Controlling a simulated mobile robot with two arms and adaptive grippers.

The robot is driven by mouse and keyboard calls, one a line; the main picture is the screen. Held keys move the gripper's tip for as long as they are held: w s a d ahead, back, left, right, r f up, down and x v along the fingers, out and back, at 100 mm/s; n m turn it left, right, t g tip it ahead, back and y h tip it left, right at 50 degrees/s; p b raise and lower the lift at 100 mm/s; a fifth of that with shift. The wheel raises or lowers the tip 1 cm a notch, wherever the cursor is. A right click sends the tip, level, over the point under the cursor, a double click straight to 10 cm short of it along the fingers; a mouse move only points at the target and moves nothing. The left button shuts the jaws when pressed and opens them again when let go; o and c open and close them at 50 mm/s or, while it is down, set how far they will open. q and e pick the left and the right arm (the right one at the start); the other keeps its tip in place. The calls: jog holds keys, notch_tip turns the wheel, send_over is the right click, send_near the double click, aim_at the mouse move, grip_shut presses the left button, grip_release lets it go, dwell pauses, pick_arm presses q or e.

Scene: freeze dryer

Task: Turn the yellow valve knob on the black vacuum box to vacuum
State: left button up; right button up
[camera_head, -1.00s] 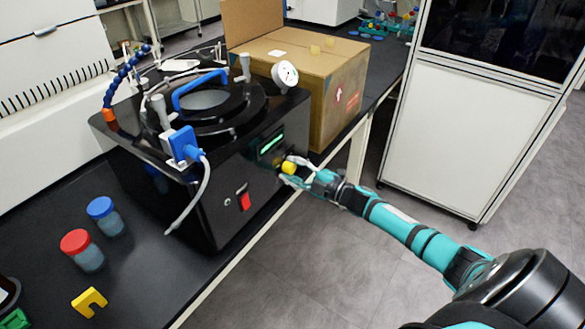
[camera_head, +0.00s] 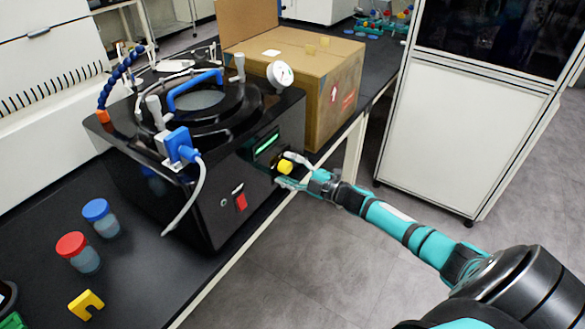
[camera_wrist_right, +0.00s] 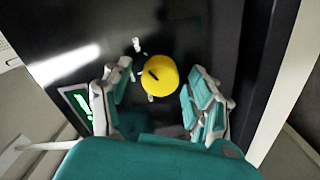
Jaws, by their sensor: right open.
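The black vacuum box (camera_head: 225,205) stands on the dark bench, with a round lid and blue handle on top. Its yellow valve knob (camera_head: 285,167) is on the front face, right of the green-lit display (camera_head: 267,145). In the right wrist view the round yellow knob (camera_wrist_right: 159,75) shows a dark pointer mark aimed to the upper left. My right gripper (camera_head: 288,170) is at the knob. In the right wrist view the right gripper (camera_wrist_right: 160,92) is open, one finger on each side of the knob, with visible gaps. My left gripper is not in view.
A red switch (camera_head: 241,202) is on the box front. A cardboard box (camera_head: 325,85) stands behind. Red-capped (camera_head: 77,250) and blue-capped (camera_head: 100,216) jars stand left.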

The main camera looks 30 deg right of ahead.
jog(key=v, duration=1.2)
jog(key=shift+d+f, duration=0.1)
jog(key=shift+f, duration=0.1)
jog(key=s+f+m+g+h, duration=0.25)
jog(key=s+f, duration=0.25)
jog(key=f, duration=0.6)
jog(key=s+f+m+g+h, duration=0.25)
jog(key=s+f+m, duration=0.2)
jog(key=f, duration=0.55)
jog(key=s+f+m+g+h, duration=0.1)
jog(key=s+f+m+h, duration=0.3)
jog(key=f, duration=0.7)
jog(key=s+a+f+m+g, duration=0.1)
jog(key=s+a+f+g, duration=0.2)
jog(key=s, duration=0.6)
jog(key=s+a+f+m+g+y, duration=0.1)
jog(key=s+a+f+g, duration=0.2)
jog(key=s+a+f, duration=0.5)
jog(key=s+a+f+m+g+y, duration=0.1)
jog(key=s+a+f+g, duration=0.2)
jog(key=s+a+f, duration=0.3)
jog(key=s+a, duration=0.1)
jog(key=s, duration=0.4)
jog(key=shift+s+a+m+g, duration=0.2)
jog(key=shift+s+m+g, duration=0.1)
jog(key=shift+s, duration=0.1)
